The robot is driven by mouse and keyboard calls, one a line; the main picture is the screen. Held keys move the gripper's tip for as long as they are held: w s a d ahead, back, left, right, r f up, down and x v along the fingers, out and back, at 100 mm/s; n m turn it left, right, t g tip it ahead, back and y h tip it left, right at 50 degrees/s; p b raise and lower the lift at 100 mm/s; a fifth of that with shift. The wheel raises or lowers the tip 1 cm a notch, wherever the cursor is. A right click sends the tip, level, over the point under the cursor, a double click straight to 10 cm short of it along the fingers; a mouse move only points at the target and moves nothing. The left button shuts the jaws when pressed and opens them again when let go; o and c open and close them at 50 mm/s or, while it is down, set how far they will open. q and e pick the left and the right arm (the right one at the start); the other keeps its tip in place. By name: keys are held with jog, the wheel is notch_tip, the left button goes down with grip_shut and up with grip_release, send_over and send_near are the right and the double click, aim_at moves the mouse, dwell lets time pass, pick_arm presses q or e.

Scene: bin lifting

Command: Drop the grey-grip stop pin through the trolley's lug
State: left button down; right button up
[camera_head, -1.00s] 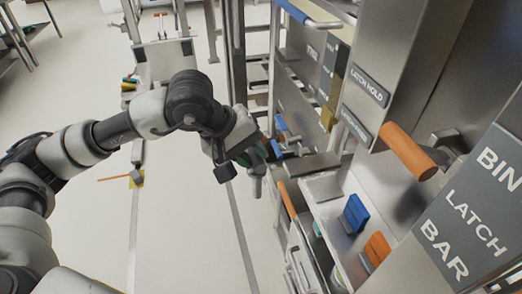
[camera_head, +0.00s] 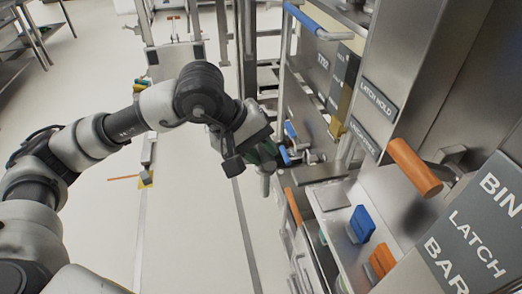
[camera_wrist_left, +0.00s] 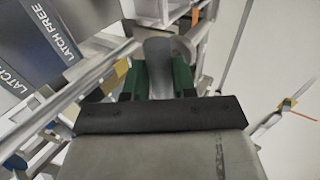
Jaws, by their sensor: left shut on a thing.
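My left gripper (camera_head: 264,154) reaches in from the left, in front of the steel frame. Its green fingers, seen in the left wrist view (camera_wrist_left: 160,78), are shut on a grey rounded piece (camera_wrist_left: 159,56), which looks like the grip of the stop pin. In the head view the grey piece (camera_head: 264,183) hangs below the fingers, over the pale floor. A pin shank cannot be made out. A wheeled-looking steel unit with an upright panel (camera_head: 175,60) at the back may be the trolley; I cannot make out its lug. My right gripper is not in view.
To the right are a steel cabinet with an orange handle (camera_head: 414,166), a "BIN LATCH BAR" sign (camera_head: 470,235), and a tray with a blue block (camera_head: 361,224) and an orange block (camera_head: 382,259). Floor between is clear.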

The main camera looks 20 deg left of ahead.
pick_arm(q)
jog(key=shift+r+p, duration=1.35)
jog(key=shift+r, duration=1.5)
jog(key=shift+r+p, duration=0.65)
jog(key=shift+r, duration=0.65)
